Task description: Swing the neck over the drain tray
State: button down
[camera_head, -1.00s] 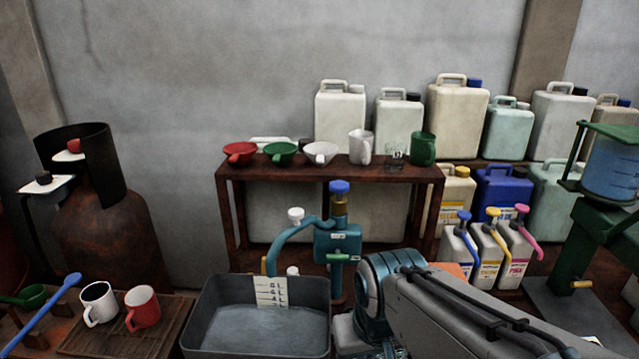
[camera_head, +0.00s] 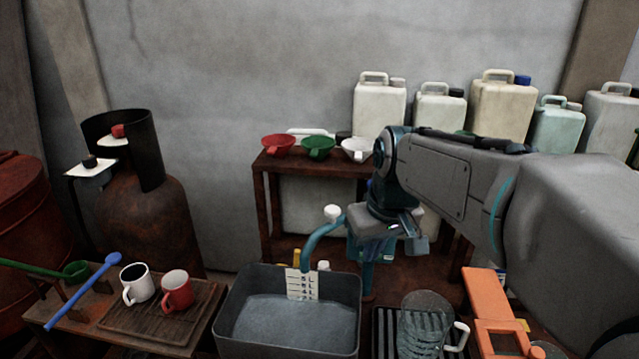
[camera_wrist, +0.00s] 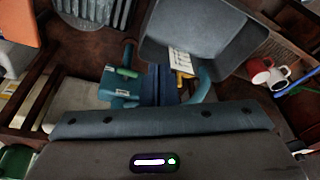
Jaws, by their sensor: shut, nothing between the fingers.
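The teal curved neck (camera_head: 322,236) arcs left from the pump body (camera_head: 368,250), with a white knob on top, down to the grey basin (camera_head: 230,322). The black ribbed drain tray (camera_head: 384,335) is right of the basin, under a clear glass jug. My gripper (camera_wrist: 159,70) is shut and empty, between pump body and neck in that view. In the head view my wrist covers part of the pump.
The clear jug (camera_head: 424,325) stands on the drain tray. An orange object (camera_head: 484,292) is to its right. A shelf with funnels (camera_head: 318,146) stands behind the pump. Two mugs (camera_head: 176,291) sit on a slatted board at left.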

jog(key=w+a+r+n+y+p, duration=0.1)
jog(key=w+a+r+n, duration=0.2)
jog(key=w, duration=0.5)
jog(key=w+a+r+n+p, duration=0.1)
jog(key=w+a+r+n, duration=0.1)
jog(key=w+a+r, duration=0.3)
jog(key=w+r, duration=0.1)
jog(key=w, duration=0.2)
jog(key=shift+w+r+n+y, duration=0.3)
jog(key=shift+w+n+y, duration=0.1)
jog(key=p+x, duration=0.1)
jog(key=x, duration=0.9)
jog(key=s+d, duration=0.3)
jog(key=shift+p, duration=0.35)
